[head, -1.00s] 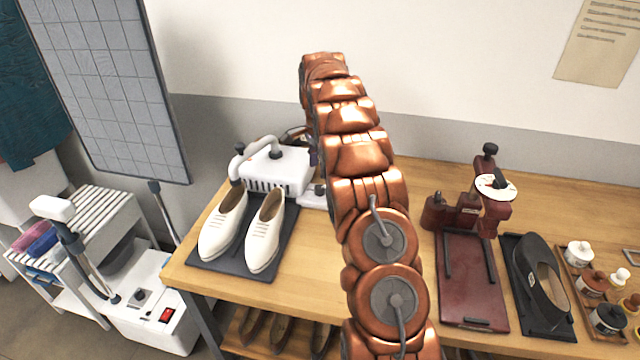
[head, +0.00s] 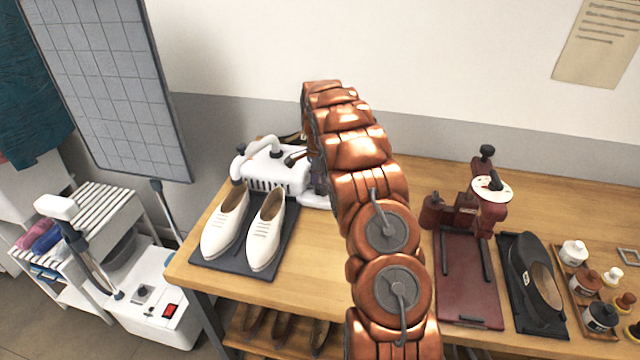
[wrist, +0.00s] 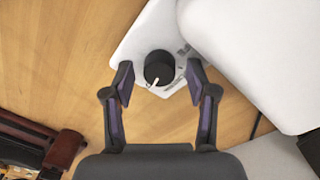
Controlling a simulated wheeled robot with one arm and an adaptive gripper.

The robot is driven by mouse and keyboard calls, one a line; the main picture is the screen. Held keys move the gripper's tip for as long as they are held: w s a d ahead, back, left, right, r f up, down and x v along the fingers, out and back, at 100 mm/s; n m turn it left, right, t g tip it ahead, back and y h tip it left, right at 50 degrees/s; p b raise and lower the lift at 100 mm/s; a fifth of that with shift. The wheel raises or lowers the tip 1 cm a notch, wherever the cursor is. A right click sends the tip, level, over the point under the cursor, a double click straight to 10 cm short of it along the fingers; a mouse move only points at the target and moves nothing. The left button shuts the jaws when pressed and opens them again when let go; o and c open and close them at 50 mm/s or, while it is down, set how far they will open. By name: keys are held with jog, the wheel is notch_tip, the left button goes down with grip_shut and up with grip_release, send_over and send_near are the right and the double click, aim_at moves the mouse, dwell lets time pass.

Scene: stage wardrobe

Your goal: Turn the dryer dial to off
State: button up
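The shoe dryer (head: 277,174) is a white box with curved hoses at the back left of the bench. Its dial (wrist: 158,66) is a round black knob with a white pointer mark, on a white plate (wrist: 138,48) beside the dryer body. In the wrist view the pointer aims down and slightly left. My gripper (wrist: 158,80) is open, with one finger on each side of the dial and visible gaps between. In the head view my arm hides the dial and most of the gripper. The dial's markings are too small to read.
White shoes (head: 265,230) stand on a dark mat (head: 238,262) in front of the dryer. A dark red press (head: 468,280), a black shoe form (head: 535,285) and small jars (head: 573,252) are at the right. Bare bench lies between the mat and the press.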

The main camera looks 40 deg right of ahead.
grip_shut()
